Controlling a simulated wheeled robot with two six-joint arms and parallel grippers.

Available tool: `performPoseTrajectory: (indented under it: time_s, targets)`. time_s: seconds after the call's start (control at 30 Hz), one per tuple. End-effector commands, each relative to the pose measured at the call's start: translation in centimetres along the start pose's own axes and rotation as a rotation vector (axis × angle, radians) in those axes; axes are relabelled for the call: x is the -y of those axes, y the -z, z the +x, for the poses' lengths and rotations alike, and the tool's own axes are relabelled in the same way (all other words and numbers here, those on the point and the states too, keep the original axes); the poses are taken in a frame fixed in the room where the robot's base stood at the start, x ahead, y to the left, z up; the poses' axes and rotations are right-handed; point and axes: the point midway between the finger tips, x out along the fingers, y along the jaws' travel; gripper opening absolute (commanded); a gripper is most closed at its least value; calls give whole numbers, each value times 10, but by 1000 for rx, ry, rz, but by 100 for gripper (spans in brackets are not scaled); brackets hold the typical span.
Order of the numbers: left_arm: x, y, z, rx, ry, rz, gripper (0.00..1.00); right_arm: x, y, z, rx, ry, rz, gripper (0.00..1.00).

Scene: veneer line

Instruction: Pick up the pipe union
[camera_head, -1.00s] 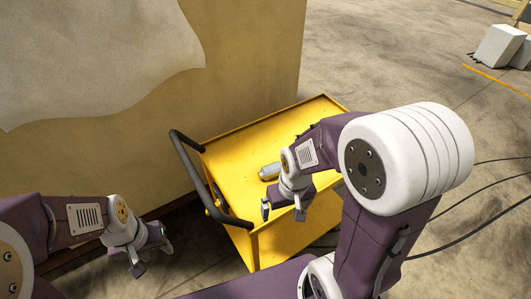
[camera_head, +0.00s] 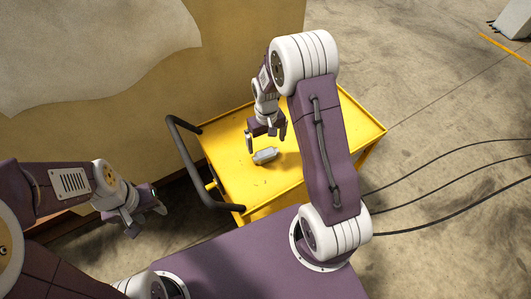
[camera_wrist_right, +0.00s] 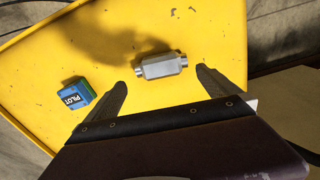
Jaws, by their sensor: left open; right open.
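The pipe union (camera_head: 265,156) is a grey metal fitting with a thick faceted middle and narrower ends, lying on its side on the yellow cart top. It also shows in the right wrist view (camera_wrist_right: 161,65), just beyond and between the open fingertips. My right gripper (camera_head: 267,140) is open and empty above the cart, close to the union and apart from it; its fingers show in the right wrist view (camera_wrist_right: 161,84). My left gripper (camera_head: 147,211) is open and empty, off to the left of the cart.
The yellow cart (camera_head: 225,150) has a raised rim and a black handle (camera_head: 190,165) on its left. A small blue and green box (camera_wrist_right: 76,95) marked PILOT lies left of the union in the right wrist view. A large veneer stack (camera_head: 120,80) stands behind the cart. Cables cross the floor at right.

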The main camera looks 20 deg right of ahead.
Motion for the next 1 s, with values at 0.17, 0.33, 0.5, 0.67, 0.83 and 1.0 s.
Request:
performPoseTrajectory:
  time_s: [0.17, 0.33, 0.5, 0.67, 0.83, 1.0]
  targets:
    - [0, 0, -4, 0, 0, 0, 45, 0, -1, 26, 3, 0, 0, 100]
    - [0, 0, -5, 0, 0, 0, 45, 1, 0, 32, 2, 0, 0, 100]
    - [0, 1, -13, 0, 0, 0, 45, 3, 1, 62, 6, 1, 0, 100]
    - [0, 1, -13, 0, 0, 0, 45, 2, 2, 80, 1, -1, 1, 100]
    - [0, 1, -13, 0, 0, 0, 45, 2, 3, 81, 0, -1, 1, 100]
    - [0, 1, -13, 0, 0, 0, 45, 2, 3, 80, 0, -1, 1, 61]
